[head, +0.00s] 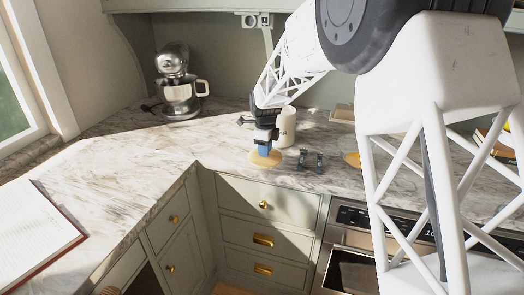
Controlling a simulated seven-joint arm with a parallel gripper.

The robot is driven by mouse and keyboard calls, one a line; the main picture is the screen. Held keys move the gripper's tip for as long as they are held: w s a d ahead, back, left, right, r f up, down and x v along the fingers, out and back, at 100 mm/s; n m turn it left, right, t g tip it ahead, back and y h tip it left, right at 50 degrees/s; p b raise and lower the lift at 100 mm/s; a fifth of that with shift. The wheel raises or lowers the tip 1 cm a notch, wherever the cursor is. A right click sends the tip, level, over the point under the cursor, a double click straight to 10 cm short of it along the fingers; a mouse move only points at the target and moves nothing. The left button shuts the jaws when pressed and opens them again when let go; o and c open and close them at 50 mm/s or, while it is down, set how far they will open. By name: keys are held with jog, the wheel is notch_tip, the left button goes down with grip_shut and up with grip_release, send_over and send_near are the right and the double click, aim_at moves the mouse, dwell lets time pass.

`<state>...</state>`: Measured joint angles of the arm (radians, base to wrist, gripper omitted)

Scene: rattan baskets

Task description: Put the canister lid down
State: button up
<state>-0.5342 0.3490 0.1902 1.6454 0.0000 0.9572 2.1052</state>
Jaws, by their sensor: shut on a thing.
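My gripper (264,151), with blue fingertips, points down over the counter near the inner corner. It is shut on a round tan canister lid (256,160), which lies flat just under the fingertips. The fingertips hide part of the lid's middle. I cannot tell whether the lid touches the counter or hangs slightly above it. A white canister (287,127) stands upright just behind and to the right of my gripper, partly hidden by it.
A small dark metal stand (311,161) is right of the lid. Another tan round piece (352,159) lies further right, partly hidden by my arm. A stand mixer (178,85) stands at the back left.

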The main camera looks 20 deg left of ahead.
jog(key=shift+w+a+f, duration=0.1)
jog(key=shift+w+a, duration=0.35)
jog(key=shift+w, duration=0.35)
jog(key=shift+w+a+f, duration=0.1)
jog(key=shift+w+a, duration=0.35)
jog(key=shift+w, duration=0.3)
jog(key=shift+w+a+f, duration=0.1)
jog(key=shift+w+a, duration=0.35)
jog(key=shift+w, duration=0.35)
jog(key=shift+f, duration=1.75)
jog(key=shift+f, duration=0.15)
jog(key=o, duration=0.9)
jog(key=shift+o, duration=0.2)
jog(key=shift+r, duration=0.2)
notch_tip(320, 180, up, 12)
